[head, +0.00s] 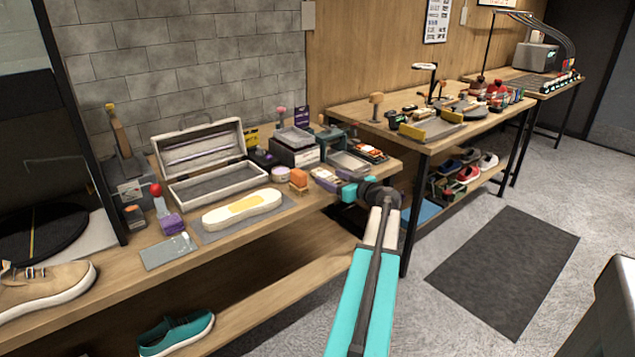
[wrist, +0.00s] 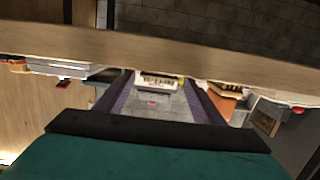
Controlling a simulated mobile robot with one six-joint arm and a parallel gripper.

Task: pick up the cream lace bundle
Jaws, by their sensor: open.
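I cannot single out the cream lace bundle for certain in either view. In the wrist view, a small cream item with dark marks (wrist: 158,80) shows in the gap beyond a grey surface; I cannot tell what it is. My gripper (head: 322,176) is over the front right edge of the near bench (head: 225,240), by the small goods there. In the wrist view my gripper (wrist: 157,92) has its two purple-edged fingers apart, and nothing is visibly held between them.
An open cream case (head: 215,183) and a cream and yellow shoe sole (head: 242,208) on a grey mat stand left of my gripper. A second bench (head: 430,150) stands right.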

